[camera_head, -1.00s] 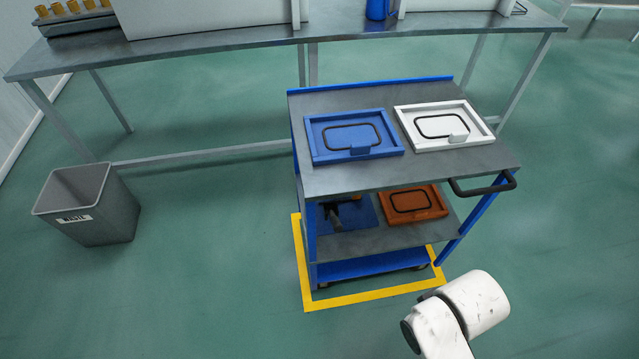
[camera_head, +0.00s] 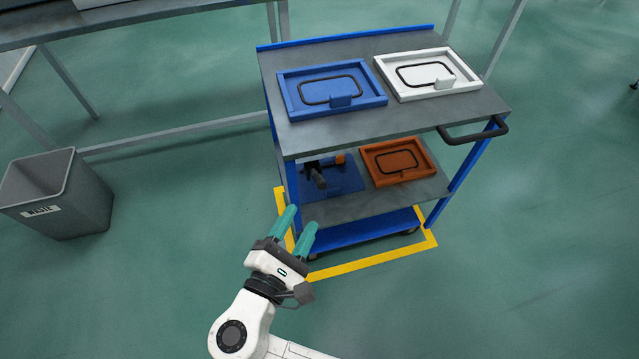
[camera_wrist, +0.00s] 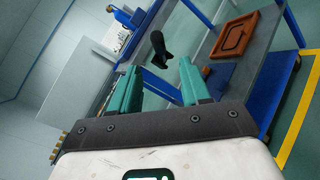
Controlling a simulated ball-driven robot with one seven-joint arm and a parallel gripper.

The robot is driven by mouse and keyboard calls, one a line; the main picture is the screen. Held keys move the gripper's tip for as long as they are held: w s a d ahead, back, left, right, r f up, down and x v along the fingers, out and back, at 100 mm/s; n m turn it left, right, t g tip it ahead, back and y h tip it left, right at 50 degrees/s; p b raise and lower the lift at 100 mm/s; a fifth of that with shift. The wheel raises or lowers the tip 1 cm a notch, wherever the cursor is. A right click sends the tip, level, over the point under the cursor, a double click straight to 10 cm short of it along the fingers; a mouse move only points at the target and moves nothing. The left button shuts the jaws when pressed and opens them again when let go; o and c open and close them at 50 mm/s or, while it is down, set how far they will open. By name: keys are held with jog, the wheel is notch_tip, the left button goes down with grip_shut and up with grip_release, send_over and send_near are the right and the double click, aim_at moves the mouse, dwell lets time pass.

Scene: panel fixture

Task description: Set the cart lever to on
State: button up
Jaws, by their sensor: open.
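The cart (camera_head: 330,134) has a grey top shelf and a lower shelf. On the lower shelf a blue plate (camera_head: 345,180) carries the black lever (camera_head: 318,177), with an orange piece (camera_head: 340,158) beside it. The lever also shows in the wrist view (camera_wrist: 157,48), beyond my fingers and near the gap between them. My gripper (camera_head: 301,219) has teal fingers, spread apart and empty. In the head view it is in front of the cart's lower left, apart from the lever. Part of the blue plate is hidden under the top shelf.
An orange tray (camera_head: 399,162) lies right of the lever on the lower shelf. A blue tray (camera_head: 330,90) and a white tray (camera_head: 428,74) sit on top. A blue post (camera_head: 290,190) stands at the cart's left front. A grey bin (camera_head: 60,195) stands left; floor between is clear.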

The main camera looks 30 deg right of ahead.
aim_at(320, 183)
jog(key=x, duration=1)
jog(key=shift+w+d+r, duration=0.1)
jog(key=shift+w+d, duration=0.15)
jog(key=shift+c, duration=0.3)
grip_shut()
